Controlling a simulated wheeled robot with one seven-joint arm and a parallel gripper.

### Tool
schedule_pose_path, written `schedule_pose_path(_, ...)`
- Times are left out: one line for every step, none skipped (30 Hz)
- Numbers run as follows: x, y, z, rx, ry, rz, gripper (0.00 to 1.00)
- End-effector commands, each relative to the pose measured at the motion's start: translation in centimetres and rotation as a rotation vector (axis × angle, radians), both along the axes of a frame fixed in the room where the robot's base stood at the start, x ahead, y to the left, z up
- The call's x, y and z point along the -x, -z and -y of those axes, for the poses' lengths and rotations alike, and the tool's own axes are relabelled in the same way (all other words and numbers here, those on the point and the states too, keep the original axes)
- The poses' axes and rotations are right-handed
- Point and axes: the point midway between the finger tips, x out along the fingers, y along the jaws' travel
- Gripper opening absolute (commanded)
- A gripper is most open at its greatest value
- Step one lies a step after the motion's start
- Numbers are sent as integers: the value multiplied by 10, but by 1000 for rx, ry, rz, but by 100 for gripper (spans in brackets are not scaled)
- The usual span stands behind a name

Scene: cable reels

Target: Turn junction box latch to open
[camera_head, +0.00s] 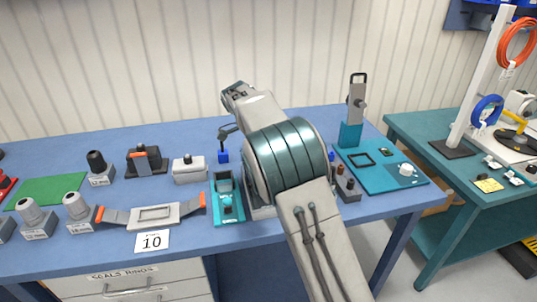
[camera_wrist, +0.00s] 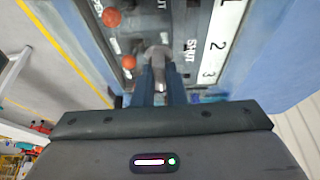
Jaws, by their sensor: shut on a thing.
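In the wrist view the junction box (camera_wrist: 199,15) is a grey panel with the word SHUT and a white strip numbered 1, 2, 3. Its latch (camera_wrist: 155,54) is a small grey handle between my fingertips. My gripper (camera_wrist: 160,72) is shut on the latch, its two dark fingers on either side of it. Orange-red round knobs (camera_wrist: 129,62) sit on the panel left of the latch. In the head view my arm covers most of the box and my fingers are hidden. The latch's exact angle is hard to tell.
A teal tray fixture (camera_head: 228,217) stands close left of my arm. A small block with knobs (camera_head: 347,188) and a teal board (camera_head: 378,181) lie to the right. A grey strap piece (camera_head: 153,214) and several grey connectors sit further left. A second table (camera_head: 440,205) stands at the right.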

Motion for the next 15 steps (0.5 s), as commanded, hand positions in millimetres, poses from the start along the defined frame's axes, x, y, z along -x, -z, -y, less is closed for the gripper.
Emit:
schedule_pose_path(0, -1, -1, -2, 4, 1, 0)
schedule_pose_path(0, -1, -1, -3, 6, 2, 0)
schedule_pose_path(0, -1, -1, -3, 8, 2, 0)
schedule_pose_path(0, -1, -1, -3, 9, 2, 0)
schedule_pose_path(0, -1, -1, -3, 10, 2, 0)
schedule_pose_path(0, -1, -1, -3, 10, 2, 0)
schedule_pose_path(0, -1, -1, -3, 10, 2, 0)
schedule_pose_path(0, 0, -1, -3, 10, 2, 0)
schedule_pose_path(0, 0, -1, -2, 10, 1, 0)
schedule_pose_path(0, 0, -1, -3, 10, 2, 0)
schedule_pose_path(0, 0, -1, -2, 10, 1, 0)
schedule_pose_path(0, 0, -1, -2, 10, 1, 0)
schedule_pose_path(0, 0, -1, -2, 10, 1, 0)
schedule_pose_path(0, 0, -1, -2, 10, 1, 16)
schedule_pose_path(0, 0, -1, -2, 10, 1, 28)
